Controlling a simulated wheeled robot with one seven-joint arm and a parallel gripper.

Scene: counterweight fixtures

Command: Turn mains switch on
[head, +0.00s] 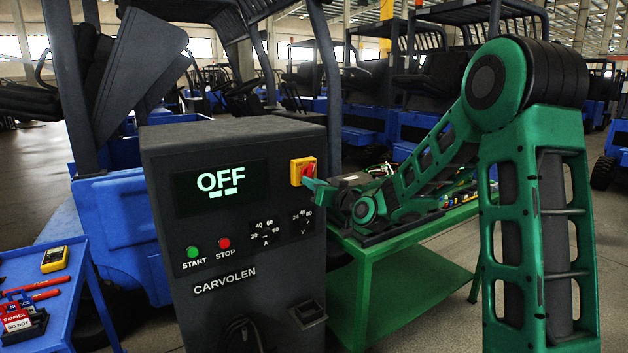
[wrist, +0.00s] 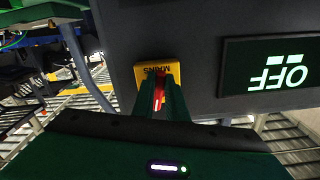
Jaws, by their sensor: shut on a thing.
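The mains switch is a red handle (head: 307,170) on a yellow plate (head: 297,179), high on the right of the dark grey charger's front (head: 165,255). In the wrist view the plate (wrist: 174,70) reads "MAINS" upside down. My gripper (wrist: 161,93) is at the switch, its two green fingers shut on the red handle (wrist: 158,99), which shows between them. The fingers hide part of the handle, so its exact angle is hard to tell. The charger's display (head: 221,186) reads "OFF" with two dashes below; it also shows in the wrist view (wrist: 275,68).
Below the display are a green START button (head: 193,252), a red STOP button (head: 223,244) and two dials. A green table (head: 385,285) with parts stands to the right. A blue cart (head: 75,285) with tools stands at left. Blue forklifts fill the back.

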